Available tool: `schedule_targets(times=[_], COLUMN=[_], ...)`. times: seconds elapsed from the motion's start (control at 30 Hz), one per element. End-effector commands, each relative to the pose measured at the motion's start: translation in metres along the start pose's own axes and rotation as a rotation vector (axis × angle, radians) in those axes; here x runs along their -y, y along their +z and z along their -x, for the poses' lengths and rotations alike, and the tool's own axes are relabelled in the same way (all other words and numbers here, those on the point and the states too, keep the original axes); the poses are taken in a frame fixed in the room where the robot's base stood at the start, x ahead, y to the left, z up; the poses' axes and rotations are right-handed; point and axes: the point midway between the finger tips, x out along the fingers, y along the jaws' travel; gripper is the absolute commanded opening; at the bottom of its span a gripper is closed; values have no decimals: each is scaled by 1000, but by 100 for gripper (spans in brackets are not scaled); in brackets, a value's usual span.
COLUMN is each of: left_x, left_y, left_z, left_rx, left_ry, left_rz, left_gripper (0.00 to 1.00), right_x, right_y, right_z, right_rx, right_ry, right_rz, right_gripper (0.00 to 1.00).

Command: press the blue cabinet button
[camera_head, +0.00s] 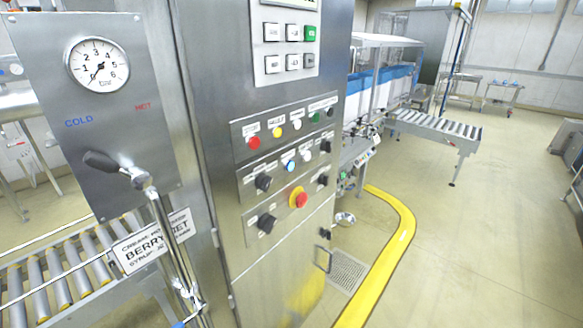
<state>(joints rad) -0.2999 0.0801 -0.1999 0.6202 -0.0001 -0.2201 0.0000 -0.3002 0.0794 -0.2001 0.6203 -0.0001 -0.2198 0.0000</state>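A tall steel cabinet (208,120) stands in the middle of the head view, its control face turned to the right. The blue button (290,166) is a small round button with a pale, bright centre on the cabinet's second control strip. It sits between a black knob (263,183) on its left and a white button (307,156) on its right. Nothing covers it. Neither of my grippers shows in this view.
Above it, a strip carries red (254,143), yellow (278,132) and other buttons. Below is a red emergency stop (300,200). A gauge panel (55,40) with a black-handled lever (102,161) stands left. Open floor (470,240) lies right, beyond a yellow rail (398,245).

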Motion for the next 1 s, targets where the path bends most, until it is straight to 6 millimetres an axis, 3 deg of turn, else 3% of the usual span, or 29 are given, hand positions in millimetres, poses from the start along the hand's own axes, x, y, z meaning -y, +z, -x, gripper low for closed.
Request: schedule_targets(times=[0.03, 0.3, 1.0], left_x=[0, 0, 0], left_y=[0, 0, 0], left_z=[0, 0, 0], left_rx=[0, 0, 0], left_ry=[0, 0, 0], left_rz=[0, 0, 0], left_gripper=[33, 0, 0], right_x=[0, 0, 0], right_y=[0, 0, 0], right_z=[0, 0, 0], right_rx=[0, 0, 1], right_ry=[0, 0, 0], right_rz=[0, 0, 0], right_gripper=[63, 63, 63])
